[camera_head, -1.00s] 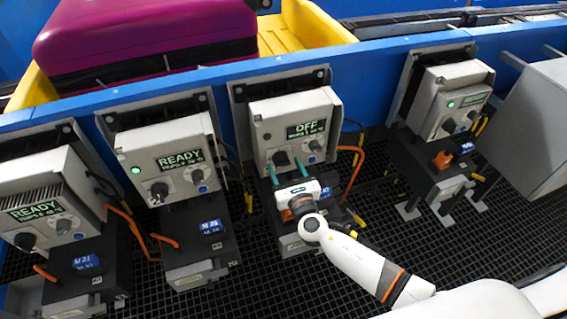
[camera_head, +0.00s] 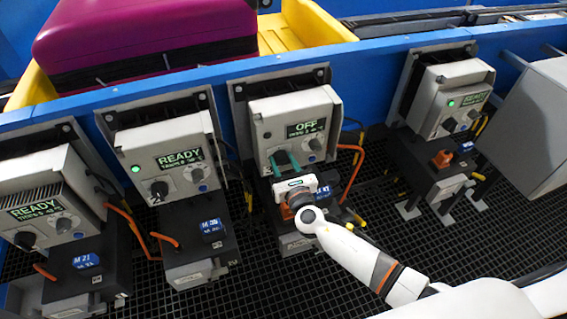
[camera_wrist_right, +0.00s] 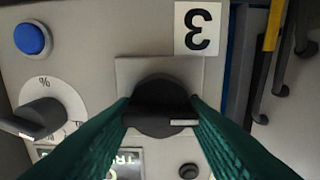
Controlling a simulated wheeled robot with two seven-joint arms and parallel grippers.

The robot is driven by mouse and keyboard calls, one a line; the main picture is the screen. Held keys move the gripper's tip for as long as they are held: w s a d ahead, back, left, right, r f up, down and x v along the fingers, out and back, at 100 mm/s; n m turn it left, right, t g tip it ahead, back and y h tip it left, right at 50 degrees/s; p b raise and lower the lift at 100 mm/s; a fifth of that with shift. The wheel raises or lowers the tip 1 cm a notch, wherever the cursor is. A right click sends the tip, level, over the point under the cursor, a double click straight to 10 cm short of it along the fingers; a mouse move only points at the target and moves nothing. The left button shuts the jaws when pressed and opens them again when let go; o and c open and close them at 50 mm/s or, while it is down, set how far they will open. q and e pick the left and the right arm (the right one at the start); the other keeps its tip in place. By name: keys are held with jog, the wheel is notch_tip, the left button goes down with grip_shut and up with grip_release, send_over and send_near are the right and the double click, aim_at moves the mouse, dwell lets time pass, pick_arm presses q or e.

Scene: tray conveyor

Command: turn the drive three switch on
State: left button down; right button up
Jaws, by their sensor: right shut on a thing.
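The drive three unit (camera_head: 290,105) is a grey box whose display (camera_head: 306,127) reads OFF. Its black rotary switch (camera_wrist_right: 160,105) sits on a square plate below a label with the number 3 (camera_wrist_right: 198,28), upside down in the wrist view. My right gripper (camera_head: 287,160) is at the front of this box, its green fingers closed on both sides of the switch. The fingers (camera_wrist_right: 161,112) also show against the knob in the wrist view. In the head view the switch is mostly hidden by the fingers. My left gripper is not in view.
Similar drive units with green READY displays stand at the left (camera_head: 178,158) and right (camera_head: 464,102). A percent knob (camera_wrist_right: 42,118) and blue button (camera_wrist_right: 32,38) are beside the switch. An orange cable (camera_head: 356,165) loops right of the gripper.

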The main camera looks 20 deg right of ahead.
jog(key=m+b, duration=0.2)
jog(key=m, duration=0.1)
jog(key=shift+f+m+b, duration=0.15)
jog(key=shift+m+b, duration=0.25)
jog(key=m+b, duration=0.2)
jog(key=m, duration=0.3)
jog(key=shift+d+b, duration=0.15)
jog(key=shift+b, duration=0.15)
jog(key=m+b, duration=0.1)
jog(key=m, duration=0.4)
jog(key=shift+m+b, duration=0.55)
jog(key=shift+m, duration=1.35)
jog(key=shift+d, duration=0.1)
jog(key=o, duration=1)
